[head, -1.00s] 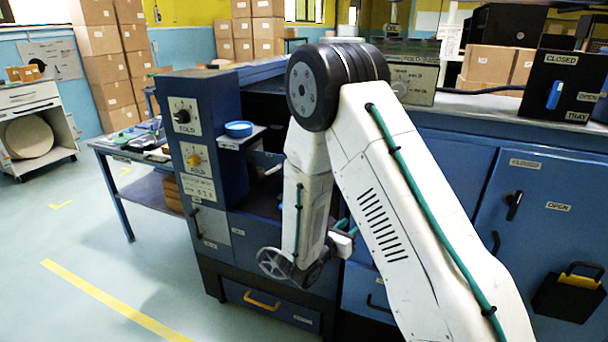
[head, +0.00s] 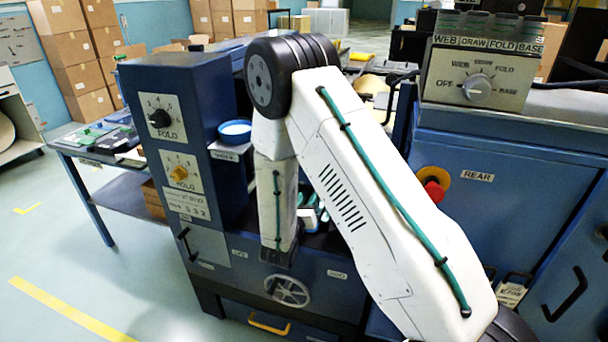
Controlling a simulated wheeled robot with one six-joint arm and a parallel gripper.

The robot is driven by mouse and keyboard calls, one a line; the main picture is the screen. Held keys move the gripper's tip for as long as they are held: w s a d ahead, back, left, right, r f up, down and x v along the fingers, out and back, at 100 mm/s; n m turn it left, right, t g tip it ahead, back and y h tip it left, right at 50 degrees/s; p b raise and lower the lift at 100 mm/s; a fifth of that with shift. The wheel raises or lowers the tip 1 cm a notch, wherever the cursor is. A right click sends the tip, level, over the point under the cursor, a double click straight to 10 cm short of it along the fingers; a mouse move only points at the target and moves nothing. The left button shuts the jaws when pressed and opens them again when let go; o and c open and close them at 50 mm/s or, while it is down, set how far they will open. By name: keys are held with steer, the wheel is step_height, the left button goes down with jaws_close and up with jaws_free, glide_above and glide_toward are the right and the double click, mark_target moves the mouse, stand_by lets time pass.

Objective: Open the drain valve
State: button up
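A grey spoked handwheel (head: 287,290), which looks like the drain valve, is mounted low on the front of the blue machine (head: 335,305). Small labels sit on the panel to its left and right, too small to read surely. My white arm bends at a black joint and comes down in front of the machine. Its dark end, my gripper (head: 278,257), appears just above the wheel in the picture. Its fingers cannot be made out, and I cannot tell whether it touches the wheel.
The control column (head: 180,150) with knobs stands left of my arm, with a blue bowl (head: 235,130) on a small shelf. A red button (head: 434,190) and a selector box (head: 480,80) are at right. A yellow-handled drawer (head: 268,324) is below. The floor at left is clear.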

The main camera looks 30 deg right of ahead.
mark_target(313, 184)
steer(key=x, duration=0.8)
steer(key=shift+w+d, duration=0.15)
steer(key=shift+w, duration=0.1)
jaws_close()
